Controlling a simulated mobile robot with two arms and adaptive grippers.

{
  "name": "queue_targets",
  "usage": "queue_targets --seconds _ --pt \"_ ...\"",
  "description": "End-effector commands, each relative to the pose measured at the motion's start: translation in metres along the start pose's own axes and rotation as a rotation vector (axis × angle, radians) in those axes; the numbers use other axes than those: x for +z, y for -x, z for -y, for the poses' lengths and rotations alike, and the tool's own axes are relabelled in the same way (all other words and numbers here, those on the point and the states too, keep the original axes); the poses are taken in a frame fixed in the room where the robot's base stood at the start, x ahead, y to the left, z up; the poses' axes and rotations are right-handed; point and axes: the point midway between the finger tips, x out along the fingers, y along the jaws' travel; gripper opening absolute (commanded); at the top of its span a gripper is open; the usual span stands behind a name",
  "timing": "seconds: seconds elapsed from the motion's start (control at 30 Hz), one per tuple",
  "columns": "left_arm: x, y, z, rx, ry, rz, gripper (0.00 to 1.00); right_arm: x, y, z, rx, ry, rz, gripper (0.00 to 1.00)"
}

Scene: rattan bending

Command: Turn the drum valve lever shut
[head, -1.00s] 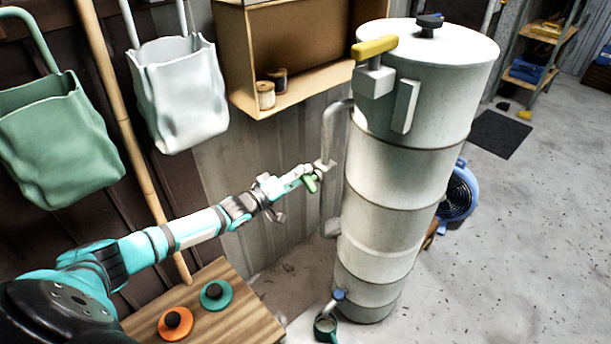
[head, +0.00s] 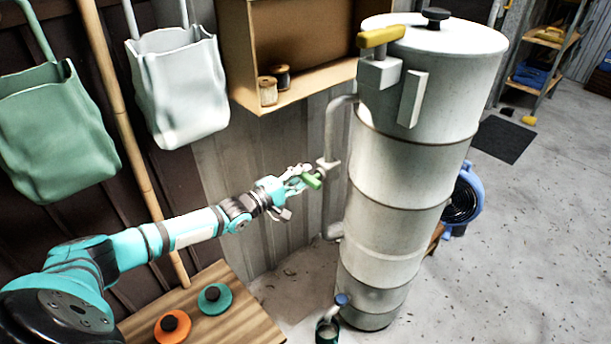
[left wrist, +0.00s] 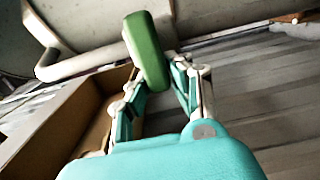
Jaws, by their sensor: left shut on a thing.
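The tall pale drum (head: 405,170) stands upright right of centre in the head view. A grey side pipe (head: 333,135) runs down its left side and carries a valve with a green lever (head: 313,181). My left gripper (head: 300,178) reaches in from the left and is shut on the green lever. In the left wrist view the green lever (left wrist: 146,48) is between the fingertips of my left gripper (left wrist: 158,75), with the pipe (left wrist: 85,62) behind it. The fingers partly hide the lever's grip. My right gripper is not in view.
A yellow handle (head: 381,37) sits at the drum's top and a blue-handled tap (head: 341,299) near its foot, by a dark green cup (head: 327,332). A wooden shelf box (head: 300,70) is on the wall. A wooden table (head: 237,313) holds orange and teal lidded items.

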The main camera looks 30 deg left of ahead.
Motion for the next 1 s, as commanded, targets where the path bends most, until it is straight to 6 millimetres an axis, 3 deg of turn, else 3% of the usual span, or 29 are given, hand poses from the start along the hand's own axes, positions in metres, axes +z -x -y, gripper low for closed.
queue_targets --seconds 0.03,0.37,0.4,0.6,0.87,1.0 --pt "0.008 -0.001 0.002 0.001 0.008 0.013 0.0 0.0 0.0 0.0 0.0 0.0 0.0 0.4" --pt "0.009 -0.001 0.002 0.001 0.01 0.014 0.0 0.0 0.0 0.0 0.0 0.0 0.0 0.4" --pt "0.009 -0.001 0.002 0.001 0.01 0.014 0.21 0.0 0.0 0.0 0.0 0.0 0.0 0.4" --pt "0.005 -0.001 0.001 0.001 0.007 0.008 0.44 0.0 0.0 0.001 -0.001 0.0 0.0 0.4" --pt "0.003 0.001 0.0 0.001 0.005 0.005 0.44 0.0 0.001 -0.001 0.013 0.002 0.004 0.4" --pt "0.003 0.011 0.002 -0.001 0.006 0.005 0.44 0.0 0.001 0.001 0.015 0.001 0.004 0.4"
